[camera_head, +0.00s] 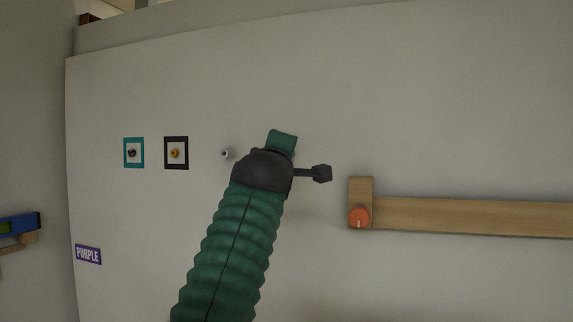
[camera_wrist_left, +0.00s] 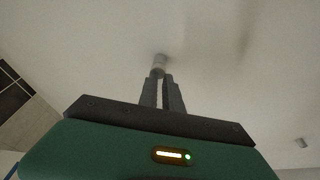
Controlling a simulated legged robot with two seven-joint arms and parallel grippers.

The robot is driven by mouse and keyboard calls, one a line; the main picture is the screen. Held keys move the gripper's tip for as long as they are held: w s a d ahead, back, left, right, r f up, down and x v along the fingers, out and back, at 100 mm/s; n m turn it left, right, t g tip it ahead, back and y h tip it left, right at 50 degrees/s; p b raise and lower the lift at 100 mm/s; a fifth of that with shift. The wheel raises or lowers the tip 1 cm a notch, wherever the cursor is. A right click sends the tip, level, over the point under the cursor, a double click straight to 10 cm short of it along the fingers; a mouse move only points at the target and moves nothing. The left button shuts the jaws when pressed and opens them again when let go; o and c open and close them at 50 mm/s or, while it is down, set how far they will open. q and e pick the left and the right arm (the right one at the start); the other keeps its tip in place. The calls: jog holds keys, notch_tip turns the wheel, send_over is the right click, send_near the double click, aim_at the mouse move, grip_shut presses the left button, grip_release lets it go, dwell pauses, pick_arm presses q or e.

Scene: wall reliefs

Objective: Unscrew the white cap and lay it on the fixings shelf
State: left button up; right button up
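A small pale cylindrical fitting (camera_wrist_left: 160,62) sticks out from the wall at the fingertips of my left gripper (camera_wrist_left: 162,82) in the left wrist view. The two dark fingers are close together with a narrow gap, and I cannot tell whether they grip it. In the head view my left arm's green sleeve and dark wrist (camera_head: 263,171) hide the fingers and that fitting. A small whitish fitting (camera_head: 227,153) shows on the wall just left of the wrist. I cannot tell which fitting is the white cap. No shelf is clearly identifiable as the fixings shelf. My right gripper is not in view.
A teal-framed dark knob (camera_head: 132,153) and a black-framed yellow knob (camera_head: 175,153) are on the wall at left. A wooden rail (camera_head: 460,217) with an orange knob (camera_head: 359,217) runs right. A PURPLE sign (camera_head: 88,254) is at lower left. The wall above is clear.

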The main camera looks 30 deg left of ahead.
pick_arm(q)
jog(key=m+t+h, duration=0.1)
jog(key=m, duration=0.5)
jog(key=m+t+h+b, duration=0.1)
jog(key=m, duration=0.4)
jog(key=a+m+t+h, duration=0.1)
jog(key=m+h, duration=0.1)
jog(key=m, duration=0.4)
jog(key=shift+s+m+b, duration=0.1)
jog(key=shift+m+b, duration=0.2)
jog(key=shift+b, duration=0.1)
jog(key=shift+c, duration=0.3)
grip_shut()
jog(key=shift+r, duration=0.15)
